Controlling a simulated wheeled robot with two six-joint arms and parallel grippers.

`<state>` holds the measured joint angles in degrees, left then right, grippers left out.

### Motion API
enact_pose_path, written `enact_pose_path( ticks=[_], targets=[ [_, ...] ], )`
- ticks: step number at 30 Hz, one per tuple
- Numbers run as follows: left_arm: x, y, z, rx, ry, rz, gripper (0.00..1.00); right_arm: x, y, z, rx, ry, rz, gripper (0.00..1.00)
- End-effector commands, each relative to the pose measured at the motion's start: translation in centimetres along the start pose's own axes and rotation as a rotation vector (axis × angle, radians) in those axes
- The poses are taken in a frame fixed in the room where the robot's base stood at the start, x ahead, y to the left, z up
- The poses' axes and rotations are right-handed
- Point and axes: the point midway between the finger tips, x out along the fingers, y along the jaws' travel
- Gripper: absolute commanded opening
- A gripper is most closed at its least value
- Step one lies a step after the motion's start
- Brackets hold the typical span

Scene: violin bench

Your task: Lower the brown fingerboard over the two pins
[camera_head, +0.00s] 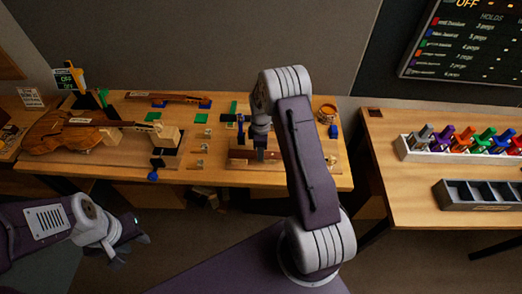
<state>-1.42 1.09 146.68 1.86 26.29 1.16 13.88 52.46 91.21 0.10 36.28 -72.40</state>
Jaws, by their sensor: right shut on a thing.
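My right arm reaches over the bench, and its gripper (261,148) points down at the front right part of the bench. It is shut on a brown piece (239,154), which looks like the fingerboard; my arm hides part of it. It sits low over a wooden board (238,166). The two pins cannot be made out. A violin body (62,133) lies at the left of the bench, its neck end near a pale wooden block (166,136). My left gripper (130,244) hangs in front of the bench, away from the parts; its jaws are unclear.
Another long brown part (175,97) rests on blue supports at the back. A roll of tape (327,110) stands at the back right. On the right table are a rack of coloured clamps (410,152) and a grey divided tray (447,201).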

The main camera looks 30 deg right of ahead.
Motion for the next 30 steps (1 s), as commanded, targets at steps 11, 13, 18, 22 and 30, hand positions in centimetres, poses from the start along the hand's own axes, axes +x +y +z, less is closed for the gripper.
enact_pose_path(
  ticks=[11,13,18,22,30],
  targets=[
    [-0.1,0.0,0.0,0.000,0.000,0.000,0.36,0.0,0.0,0.0,0.000,0.000,0.000,0.59],
    [-0.1,0.0,0.0,0.000,0.000,0.000,0.36,0.0,0.0,0.0,0.000,0.000,0.000,0.59],
    [-0.1,0.0,0.0,0.000,0.000,0.000,0.36,0.0,0.0,0.0,0.000,0.000,0.000,0.59],
    [0.1,0.0,0.0,0.000,0.000,0.000,0.36,-0.6,0.1,0.0,0.000,0.000,0.002,0.59],
    [1.3,0.0,0.1,0.000,0.000,0.000,0.36,-6.2,0.1,0.0,0.000,0.001,0.005,0.59]
  ],
)
